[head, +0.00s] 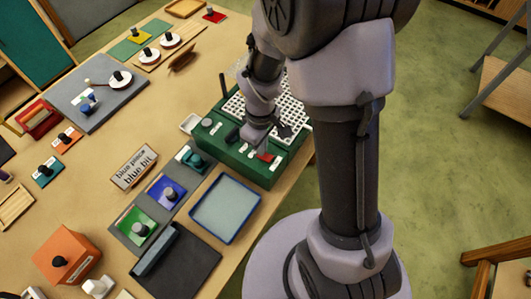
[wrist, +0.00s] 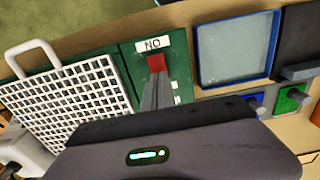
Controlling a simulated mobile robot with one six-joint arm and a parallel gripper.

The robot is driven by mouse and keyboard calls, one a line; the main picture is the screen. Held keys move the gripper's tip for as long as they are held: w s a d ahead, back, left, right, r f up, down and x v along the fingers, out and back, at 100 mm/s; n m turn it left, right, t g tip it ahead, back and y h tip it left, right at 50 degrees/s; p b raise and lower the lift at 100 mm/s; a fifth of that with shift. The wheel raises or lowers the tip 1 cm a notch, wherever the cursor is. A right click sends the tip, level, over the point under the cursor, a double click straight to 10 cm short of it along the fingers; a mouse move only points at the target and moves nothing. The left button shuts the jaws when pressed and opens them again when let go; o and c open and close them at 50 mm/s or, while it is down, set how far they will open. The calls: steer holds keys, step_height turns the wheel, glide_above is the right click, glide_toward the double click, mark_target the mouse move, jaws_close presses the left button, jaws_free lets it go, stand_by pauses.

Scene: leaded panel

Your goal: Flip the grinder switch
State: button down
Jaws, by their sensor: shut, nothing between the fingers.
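The grinder is a green box (head: 230,158) with a white grid top (head: 262,108), near the table's right edge. A red switch (head: 265,157) sits on its front part; it also shows in the wrist view (wrist: 156,62). A white label (wrist: 153,44) beside the switch reads "NO" from this angle. My gripper (head: 259,149) reaches down over the grinder from above. In the wrist view its fingers (wrist: 157,82) are shut and empty, with their tips right at the red switch. I cannot tell whether they touch it. The switch's near side is partly hidden by the fingers.
A blue-rimmed tray (head: 226,236) lies in front of the grinder. Blue (head: 167,193) and green (head: 137,228) knobbed pieces stand to its left. A dark grey pad (head: 185,265) lies nearer. A "blue piece" sign (head: 134,166) is further left. Bare tabletop lies between the items.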

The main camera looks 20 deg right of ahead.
step_height(320, 180, up, 6)
steer(key=p, duration=0.4)
steer(key=shift+r, duration=0.15)
